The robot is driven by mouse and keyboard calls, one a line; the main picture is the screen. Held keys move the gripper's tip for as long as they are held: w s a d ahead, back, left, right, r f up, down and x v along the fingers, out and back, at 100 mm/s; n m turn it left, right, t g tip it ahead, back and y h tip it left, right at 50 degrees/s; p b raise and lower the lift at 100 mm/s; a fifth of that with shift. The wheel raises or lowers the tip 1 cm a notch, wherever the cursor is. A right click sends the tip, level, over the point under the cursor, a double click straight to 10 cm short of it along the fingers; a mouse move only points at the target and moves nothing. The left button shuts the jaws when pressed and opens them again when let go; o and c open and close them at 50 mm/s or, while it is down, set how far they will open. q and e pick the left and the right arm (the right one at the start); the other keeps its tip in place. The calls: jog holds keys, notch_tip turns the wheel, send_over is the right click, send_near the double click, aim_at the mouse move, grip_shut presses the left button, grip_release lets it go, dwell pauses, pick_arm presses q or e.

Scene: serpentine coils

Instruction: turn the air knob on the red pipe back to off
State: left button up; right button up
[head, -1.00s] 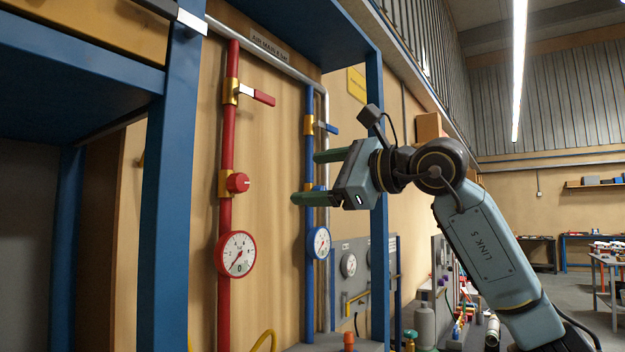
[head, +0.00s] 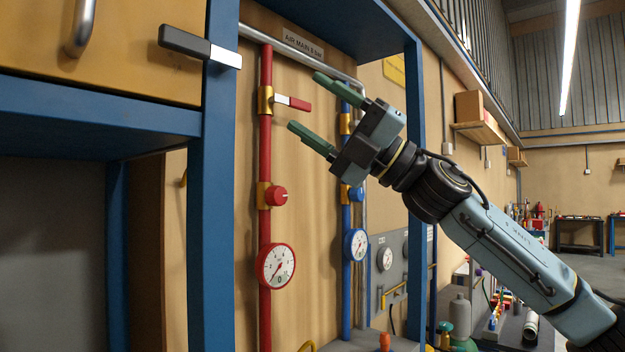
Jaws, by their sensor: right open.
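The red pipe (head: 265,230) runs upright on a wooden panel. Its round red air knob (head: 276,196) sits in a brass fitting partway down the pipe. Above the knob is a valve with a red lever (head: 294,103), and below it a red-rimmed gauge (head: 276,266). My right gripper (head: 305,102) is open and empty, its green fingers pointing up and left. In the picture it is above and right of the knob, with one fingertip near the red lever; I cannot tell whether they touch. My left gripper is not in view.
A blue pipe (head: 346,290) with its own valve, knob and gauge (head: 356,245) stands right of the red one, partly behind my right gripper. A blue post (head: 210,220) and a yellow drawer front (head: 120,40) with a handle are at left. Bottles stand at lower right.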

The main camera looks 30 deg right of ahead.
aim_at(282, 196)
jog(key=w+d+f+m+t+h+p, duration=0.1)
jog(key=w+d+m+t+h+p, duration=0.25)
jog(key=m, duration=0.75)
jog(key=w+d+f+m+t+h, duration=0.1)
jog(key=w+d+m+t+h, duration=0.1)
jog(key=w+m+t+h, duration=0.65)
notch_tip(282, 196, down, 10)
jog(key=w+m+g+h+p, duration=0.1)
jog(key=m+g+h+p, duration=0.2)
jog(key=m+g, duration=0.75)
jog(key=shift+m+t, duration=0.8)
jog(key=shift+t, duration=0.15)
jog(key=x, duration=0.8)
jog(key=shift+w+d+r, duration=0.1)
jog(key=shift+w+d, duration=0.1)
jog(key=shift+w, duration=0.05)
